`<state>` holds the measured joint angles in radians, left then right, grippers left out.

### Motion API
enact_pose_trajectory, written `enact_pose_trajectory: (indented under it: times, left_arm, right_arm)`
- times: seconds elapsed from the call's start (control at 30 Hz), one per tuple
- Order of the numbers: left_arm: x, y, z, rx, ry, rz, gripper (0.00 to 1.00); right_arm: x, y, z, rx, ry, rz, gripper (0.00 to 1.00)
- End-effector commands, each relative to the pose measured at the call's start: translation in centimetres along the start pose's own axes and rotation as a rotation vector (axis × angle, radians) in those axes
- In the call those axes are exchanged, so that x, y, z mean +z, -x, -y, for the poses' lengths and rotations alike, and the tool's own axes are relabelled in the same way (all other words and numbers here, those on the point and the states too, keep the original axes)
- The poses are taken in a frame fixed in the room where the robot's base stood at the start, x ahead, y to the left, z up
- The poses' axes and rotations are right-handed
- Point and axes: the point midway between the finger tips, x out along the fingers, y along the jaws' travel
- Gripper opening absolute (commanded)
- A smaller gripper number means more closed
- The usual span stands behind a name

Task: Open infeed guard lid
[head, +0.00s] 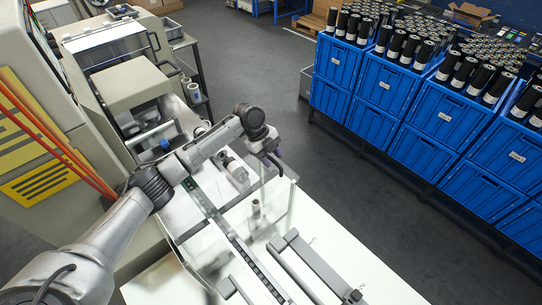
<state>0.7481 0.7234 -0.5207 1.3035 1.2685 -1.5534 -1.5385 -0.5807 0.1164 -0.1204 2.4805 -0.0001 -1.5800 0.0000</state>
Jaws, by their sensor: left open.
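The infeed guard is a clear, see-through cover (278,200) over the infeed of the wrapper, in the middle of the head view. Its edges are faint, and I cannot tell which panel is the lid or how far it is raised. My left arm reaches in from the lower left across the machine. My left gripper (273,164) is open, at the far right edge of the clear guard. Its dark fingers point down and to the right, and I cannot tell whether they touch the guard. My right gripper is not in view.
The infeed conveyor track (253,262) runs toward the front, with grey rails (312,265) beside it on a white table (365,260). Blue crates (440,115) topped with black rolls stand at the right. Grey floor (330,165) between is clear.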

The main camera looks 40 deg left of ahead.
Motion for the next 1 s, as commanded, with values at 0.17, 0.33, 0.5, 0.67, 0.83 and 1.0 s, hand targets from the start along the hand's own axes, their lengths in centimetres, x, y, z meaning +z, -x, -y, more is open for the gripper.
enact_pose_trajectory:
  times: [0.17,0.33,0.5,0.67,0.83,1.0]
  left_arm:
    - [-0.01,-0.05,0.00,0.000,0.000,0.000,0.40]
    - [-0.02,-0.03,0.01,0.000,0.000,0.000,0.31]
    - [-0.02,-0.02,0.01,0.000,0.000,0.000,0.14]
    - [-0.02,-0.01,0.01,0.000,0.000,0.000,0.00]
    - [-0.03,0.00,0.01,0.000,0.000,0.000,0.00]
    - [-0.06,0.03,0.02,0.000,-0.001,-0.001,0.00]
  right_arm:
    - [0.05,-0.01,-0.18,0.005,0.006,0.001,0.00]
    - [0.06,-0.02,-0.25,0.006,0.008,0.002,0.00]
    - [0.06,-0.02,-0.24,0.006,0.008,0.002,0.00]
    - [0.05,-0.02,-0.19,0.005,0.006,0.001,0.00]
    - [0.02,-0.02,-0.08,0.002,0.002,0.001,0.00]
    - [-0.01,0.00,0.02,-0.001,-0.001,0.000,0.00]
